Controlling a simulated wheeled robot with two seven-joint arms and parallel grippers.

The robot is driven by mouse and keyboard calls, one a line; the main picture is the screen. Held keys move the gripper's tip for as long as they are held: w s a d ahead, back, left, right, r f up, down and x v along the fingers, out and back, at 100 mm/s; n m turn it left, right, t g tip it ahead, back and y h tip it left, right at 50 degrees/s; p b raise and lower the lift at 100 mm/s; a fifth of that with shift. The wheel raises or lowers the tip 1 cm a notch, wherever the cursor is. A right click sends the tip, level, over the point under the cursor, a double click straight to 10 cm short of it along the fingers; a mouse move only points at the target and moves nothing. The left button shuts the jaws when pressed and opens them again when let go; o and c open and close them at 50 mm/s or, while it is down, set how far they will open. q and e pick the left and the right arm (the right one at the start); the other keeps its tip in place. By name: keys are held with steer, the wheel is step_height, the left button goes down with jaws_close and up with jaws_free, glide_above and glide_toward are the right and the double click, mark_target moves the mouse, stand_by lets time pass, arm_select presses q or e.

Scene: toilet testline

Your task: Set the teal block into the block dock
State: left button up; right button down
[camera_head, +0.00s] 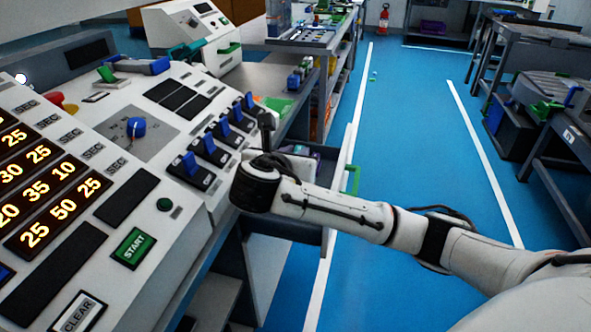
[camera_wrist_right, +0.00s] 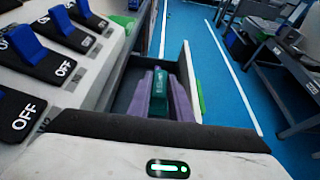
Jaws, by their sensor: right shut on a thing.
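The teal block (camera_wrist_right: 160,94) shows upright in the middle of the right wrist view. My right gripper (camera_wrist_right: 161,78) is shut on it, at the open drawer beside the console. Purple pieces (camera_wrist_right: 183,100) flank the block on both sides; I cannot tell whether they are finger pads or walls of the dock. In the head view my right arm comes in from the right and its dark wrist (camera_head: 256,183) hides the block and most of the drawer's inside. My left gripper is not in view.
The drawer's white front (camera_head: 348,145) has a green handle (camera_head: 354,180). The console with its blue switches (camera_head: 212,150) stands close to the left of my wrist. A grey bench (camera_head: 560,88) stands at the right.

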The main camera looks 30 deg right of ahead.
steer(key=shift+r, duration=1.25)
steer(key=s+a+r+n+t+y+p, duration=0.2)
steer(key=s+a+r+n+y+p, duration=0.1)
steer(key=r, duration=0.5)
steer(key=s+a+r+n+t+y+p, duration=0.2)
steer(key=s+a+r+n+y+p, duration=0.2)
steer(key=a+r+n+y, duration=0.3)
steer(key=a, duration=0.3)
steer(key=shift+a+r+t+p, duration=0.3)
steer(key=shift+r+p, duration=0.05)
steer(key=shift+r, duration=0.05)
steer(key=shift+r, duration=0.1)
steer(key=shift+d, duration=0.1)
